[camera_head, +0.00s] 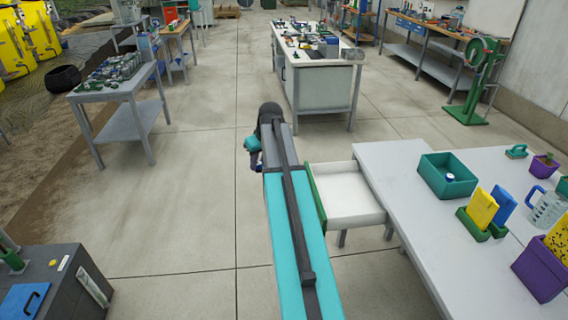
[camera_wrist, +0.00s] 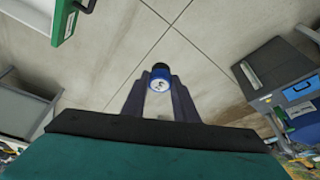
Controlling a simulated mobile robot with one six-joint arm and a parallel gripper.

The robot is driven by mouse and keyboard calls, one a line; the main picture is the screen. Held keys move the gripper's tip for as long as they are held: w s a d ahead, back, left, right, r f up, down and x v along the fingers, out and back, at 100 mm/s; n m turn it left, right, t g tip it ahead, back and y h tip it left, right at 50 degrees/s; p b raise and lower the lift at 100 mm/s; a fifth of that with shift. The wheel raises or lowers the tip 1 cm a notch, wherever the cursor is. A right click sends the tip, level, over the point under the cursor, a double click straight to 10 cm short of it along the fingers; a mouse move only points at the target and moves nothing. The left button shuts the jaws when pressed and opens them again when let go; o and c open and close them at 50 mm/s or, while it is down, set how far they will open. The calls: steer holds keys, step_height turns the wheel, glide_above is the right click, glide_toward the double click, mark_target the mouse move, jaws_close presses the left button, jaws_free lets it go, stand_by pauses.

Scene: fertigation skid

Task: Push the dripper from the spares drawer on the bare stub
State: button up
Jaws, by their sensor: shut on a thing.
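My gripper (camera_wrist: 160,88) shows in the wrist view, its two dark fingers shut on a small dripper (camera_wrist: 158,79). The dripper has a blue body with a pale round face and a dark end pointing away from me. It is held in the air above the concrete floor. The open spares drawer (camera_head: 347,194), white inside with a green front, is to the right of my arm and looks empty. I cannot make out the bare stub in either view.
A white table (camera_head: 399,181) at right bears a green bin (camera_head: 447,166) and yellow and blue packs. A workbench (camera_head: 322,63) stands ahead, a grey table (camera_head: 90,91) at left, and a dark cabinet (camera_head: 65,285) at lower left. The floor between is clear.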

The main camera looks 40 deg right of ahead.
steer(key=a+r, duration=0.3)
steer(key=a, duration=1)
steer(key=a+r+n, duration=0.1)
steer(key=a+r, duration=0.3)
steer(key=a, duration=1)
steer(key=a+r, duration=0.3)
steer(key=a, duration=1)
steer(key=shift+s+a+r, duration=0.15)
steer(key=shift+s+r, duration=0.25)
steer(key=shift+s, duration=0.05)
steer(key=shift+t, duration=0.3)
